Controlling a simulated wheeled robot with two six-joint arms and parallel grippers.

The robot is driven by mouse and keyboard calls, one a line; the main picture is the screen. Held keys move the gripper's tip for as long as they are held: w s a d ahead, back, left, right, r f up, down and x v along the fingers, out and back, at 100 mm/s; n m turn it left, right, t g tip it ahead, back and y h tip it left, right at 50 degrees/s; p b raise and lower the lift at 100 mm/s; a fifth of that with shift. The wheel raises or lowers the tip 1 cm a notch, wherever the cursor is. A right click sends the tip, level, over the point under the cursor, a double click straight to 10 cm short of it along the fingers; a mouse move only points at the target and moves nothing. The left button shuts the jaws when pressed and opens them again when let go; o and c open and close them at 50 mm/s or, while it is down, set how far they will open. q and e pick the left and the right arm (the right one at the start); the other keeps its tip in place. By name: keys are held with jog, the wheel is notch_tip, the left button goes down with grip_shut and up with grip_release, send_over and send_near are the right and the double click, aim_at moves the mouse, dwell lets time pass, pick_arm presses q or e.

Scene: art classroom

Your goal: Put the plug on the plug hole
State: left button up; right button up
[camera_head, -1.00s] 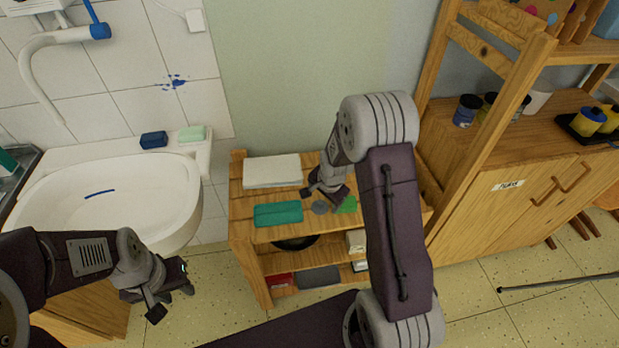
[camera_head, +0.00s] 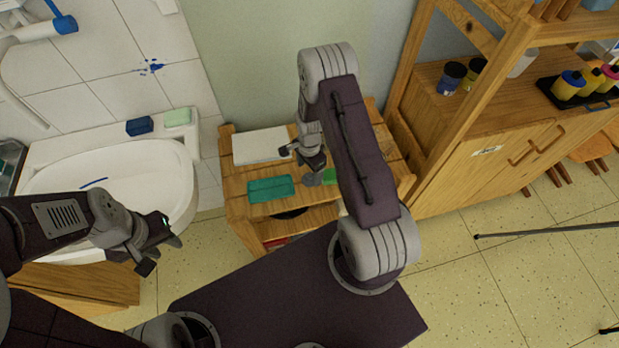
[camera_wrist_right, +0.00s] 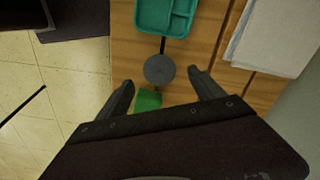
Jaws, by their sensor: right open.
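A round grey disc, which looks like the plug (camera_wrist_right: 159,70), lies flat on the wooden shelf unit's top. It also shows in the head view (camera_head: 312,179), partly hidden by my right gripper. My right gripper (camera_head: 302,158) is open above the shelf top; in the right wrist view its fingers (camera_wrist_right: 161,79) point toward the disc, one on either side, and hold nothing. The white sink (camera_head: 140,170) is at the left with a blue streak in its bowl. I cannot make out the plug hole. My left gripper (camera_head: 160,256) is open and empty in front of the sink.
A teal tray (camera_wrist_right: 166,16), a green block (camera_wrist_right: 148,100) and white cloth or paper (camera_wrist_right: 275,38) lie around the disc. A blue sponge (camera_head: 139,126) and a pale green bar (camera_head: 177,117) sit on the sink's back rim. A wooden cabinet (camera_head: 490,165) stands right.

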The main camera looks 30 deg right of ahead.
aim_at(310, 175)
notch_tip(310, 175, down, 3)
jog(key=shift+s+r, duration=0.1)
jog(key=shift+s, duration=0.05)
jog(key=shift+f, duration=0.3)
jog(key=shift+r, duration=0.1)
jog(key=c, duration=1.6)
